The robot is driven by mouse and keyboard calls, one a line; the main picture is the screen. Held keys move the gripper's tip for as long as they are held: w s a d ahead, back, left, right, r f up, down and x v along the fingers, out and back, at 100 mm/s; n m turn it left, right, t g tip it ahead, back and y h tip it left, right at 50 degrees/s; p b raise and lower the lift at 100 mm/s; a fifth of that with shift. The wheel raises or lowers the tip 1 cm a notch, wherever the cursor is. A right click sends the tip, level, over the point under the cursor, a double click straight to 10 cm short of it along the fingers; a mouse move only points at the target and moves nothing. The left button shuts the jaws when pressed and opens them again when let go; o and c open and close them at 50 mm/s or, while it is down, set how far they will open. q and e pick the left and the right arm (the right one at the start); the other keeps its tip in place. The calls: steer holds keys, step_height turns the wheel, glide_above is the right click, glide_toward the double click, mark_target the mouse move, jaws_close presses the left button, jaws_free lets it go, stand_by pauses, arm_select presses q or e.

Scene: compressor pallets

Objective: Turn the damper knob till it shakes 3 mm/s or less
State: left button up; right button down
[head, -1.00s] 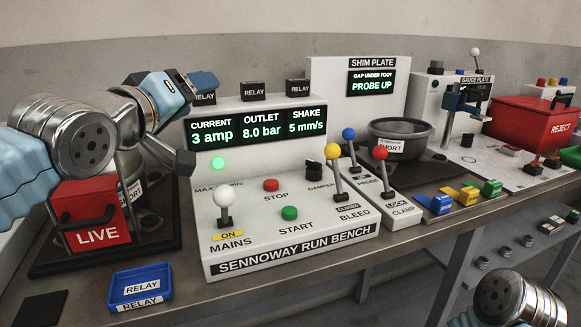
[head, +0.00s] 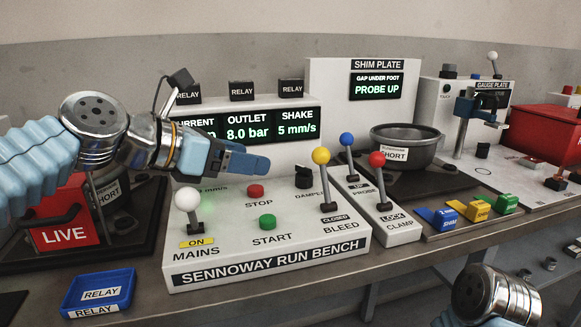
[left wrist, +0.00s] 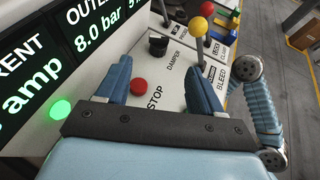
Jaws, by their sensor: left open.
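The black damper knob (head: 303,178) stands on the bench panel below the readouts, left of the yellow bleed lever. The shake readout (head: 297,124) shows 5 mm/s. My left gripper (head: 262,163) is over the panel, left of the knob and apart from it, pointing right. In the left wrist view its two fingers (left wrist: 160,85) are spread and empty, with the damper knob (left wrist: 158,46) beyond them and the red stop button (left wrist: 139,85) between them. My right arm shows at the lower right of the head view, but its gripper is out of view.
The white mains lever (head: 187,201) stands under my left arm, at ON. The yellow bleed lever (head: 322,157), at CLOSED, is close to the right of the knob. Blue and red levers (head: 377,160) stand further right. A blue relay tray (head: 98,290) sits at the front left.

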mark_target(301, 167)
arm_select(q)
steer(key=x, duration=1.1)
steer(key=shift+w+f, duration=0.15)
steer(key=shift+f, duration=0.05)
steer(key=c, duration=1.1)
steer(key=shift+o, duration=0.2)
steer(key=shift+w+a+r+m+g+h+p, duration=0.1)
steer(key=shift+m+g+h+p, duration=0.05)
steer(key=shift+m+g+p, duration=0.2)
steer(key=shift+w+r+m+g+h+p, duration=0.15)
steer(key=shift+m+g+p, duration=0.1)
steer(key=shift+m+g, duration=0.15)
steer(key=shift+f+m+g, duration=0.15)
steer(key=shift+m+g, duration=0.1)
steer(key=shift+g, duration=0.1)
steer(key=shift+f+h, duration=0.1)
steer(key=shift+h, duration=0.2)
